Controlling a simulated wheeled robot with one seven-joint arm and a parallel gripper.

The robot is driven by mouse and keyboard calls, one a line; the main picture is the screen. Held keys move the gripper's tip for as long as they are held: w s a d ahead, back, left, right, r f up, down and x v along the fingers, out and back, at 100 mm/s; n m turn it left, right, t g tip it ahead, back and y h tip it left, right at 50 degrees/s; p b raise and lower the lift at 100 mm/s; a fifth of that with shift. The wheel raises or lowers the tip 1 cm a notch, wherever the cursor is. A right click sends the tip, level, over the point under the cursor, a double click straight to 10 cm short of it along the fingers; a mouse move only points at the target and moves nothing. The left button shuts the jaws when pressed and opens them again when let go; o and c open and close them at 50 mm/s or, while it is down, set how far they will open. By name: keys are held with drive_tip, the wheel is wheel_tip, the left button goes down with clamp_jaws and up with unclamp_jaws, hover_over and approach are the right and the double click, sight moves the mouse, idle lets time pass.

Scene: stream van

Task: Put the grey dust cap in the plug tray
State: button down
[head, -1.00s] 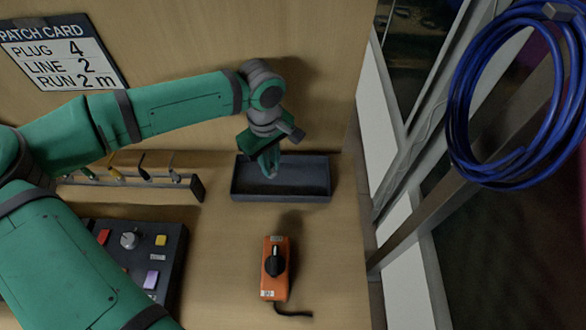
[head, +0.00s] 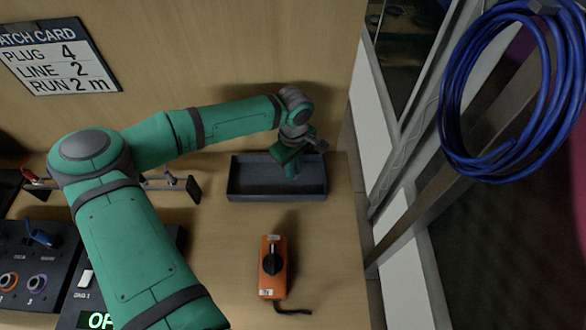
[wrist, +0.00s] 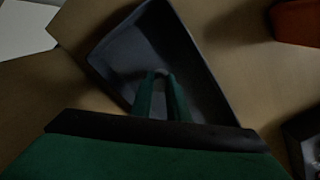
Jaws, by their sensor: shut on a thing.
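The plug tray (head: 250,180) is a dark grey, shallow, open rectangular tray on the wooden bench against the back panel. It also shows in the wrist view (wrist: 190,55), under my fingers. My gripper (head: 291,172) points down over the right half of the tray, its fingertips within the tray's outline. In the wrist view my two green fingers (wrist: 160,76) are close together on a small grey thing, taken as the grey dust cap. It is mostly hidden and hard to tell from the dark tray floor. I cannot tell whether it touches the floor.
An orange handheld box (head: 273,268) with a black knob and cable lies in front of the tray. A low rack (head: 192,187) stands left of the tray, partly behind my arm. Control panels (head: 30,262) lie at the left. A blue cable coil (head: 451,120) hangs at the right.

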drive_tip(key=shift+f, duration=0.3)
drive_tip(key=shift+f, duration=0.15)
drive_tip(key=c, duration=1.7)
unclamp_jaws()
drive_tip(key=shift+r, duration=6.2)
